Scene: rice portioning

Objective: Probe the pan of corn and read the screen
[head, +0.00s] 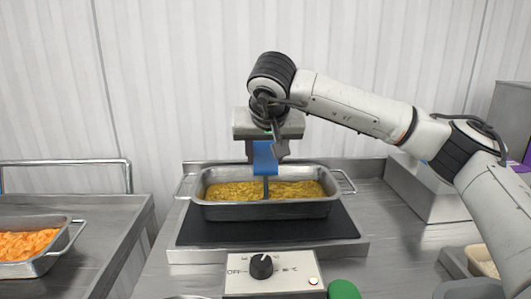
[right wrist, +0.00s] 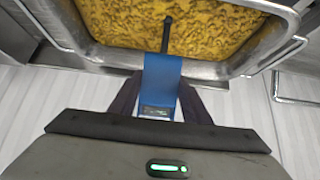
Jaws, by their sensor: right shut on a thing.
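The pan of corn (head: 225,209) is a metal tray with side handles, filled with yellow corn (head: 232,190), on the black top of a hot plate. My right gripper (head: 266,158) is above it, shut on a blue probe thermometer (head: 265,160). The dark probe (head: 266,187) points down, and its tip seems to be in the corn. In the right wrist view the blue body (right wrist: 161,85) sits between the fingers and the probe (right wrist: 167,33) reaches over the corn (right wrist: 205,25). A small screen (right wrist: 156,112) shows on the body, its reading too small to make out. My left gripper is out of view.
The hot plate's black top (head: 190,236) has a control box with a dial (head: 262,266) in front. A pan of orange food (head: 30,245) stands on the left counter, across a gap. A green round thing (head: 343,289) is at the front. A steel box (head: 425,188) stands to the right.

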